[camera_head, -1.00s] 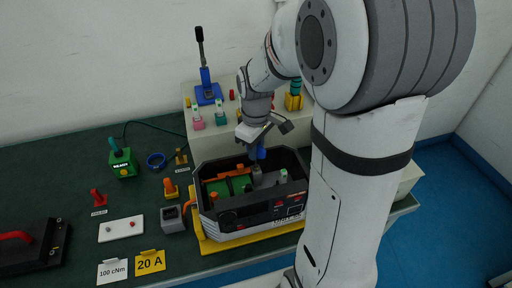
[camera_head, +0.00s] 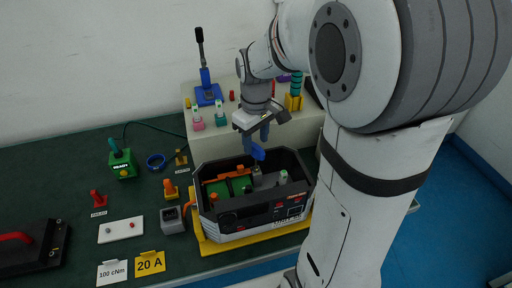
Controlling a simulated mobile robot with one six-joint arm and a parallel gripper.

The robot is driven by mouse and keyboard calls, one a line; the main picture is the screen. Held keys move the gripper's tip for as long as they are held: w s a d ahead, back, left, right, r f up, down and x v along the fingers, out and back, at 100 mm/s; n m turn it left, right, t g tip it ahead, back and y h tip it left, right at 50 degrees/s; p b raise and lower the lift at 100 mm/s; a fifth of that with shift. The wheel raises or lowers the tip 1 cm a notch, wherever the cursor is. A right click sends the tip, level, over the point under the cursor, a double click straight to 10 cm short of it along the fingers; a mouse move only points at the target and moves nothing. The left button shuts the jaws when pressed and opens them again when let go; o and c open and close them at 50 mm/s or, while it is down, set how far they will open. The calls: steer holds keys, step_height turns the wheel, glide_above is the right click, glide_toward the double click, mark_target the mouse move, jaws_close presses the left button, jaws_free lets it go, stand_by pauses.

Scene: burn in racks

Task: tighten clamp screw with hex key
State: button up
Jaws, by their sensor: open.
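The black open-topped unit (camera_head: 262,218) stands on a yellow base (camera_head: 210,246). Inside are a green board (camera_head: 240,184), an orange bar (camera_head: 216,180) and a grey block. A blue handle (camera_head: 258,152), which looks like the hex key's, stands upright above the grey block (camera_head: 257,174); its tip and the clamp screw are too small or hidden to tell.
Behind the unit is a pale raised shelf with a blue lever press (camera_head: 209,92), coloured pegs and a yellow holder (camera_head: 294,102). My arm covers the right side.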

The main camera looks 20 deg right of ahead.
mark_target(257, 157)
steer(key=shift+o, duration=0.2)
step_height(257, 157, up, 3)
steer(key=shift+r, duration=0.2)
steer(key=shift+r+p, duration=0.2)
steer(key=shift+p, duration=1.45)
steer(key=f+p, duration=0.1)
steer(key=p, duration=0.3)
steer(key=shift+s+d+f+p, duration=0.15)
steer(key=shift+f+p, duration=0.45)
steer(key=shift+p, duration=0.35)
steer(key=shift+f+p, duration=0.4)
steer(key=shift+f, duration=3.85)
steer(key=shift+c, duration=0.4)
jaws_close()
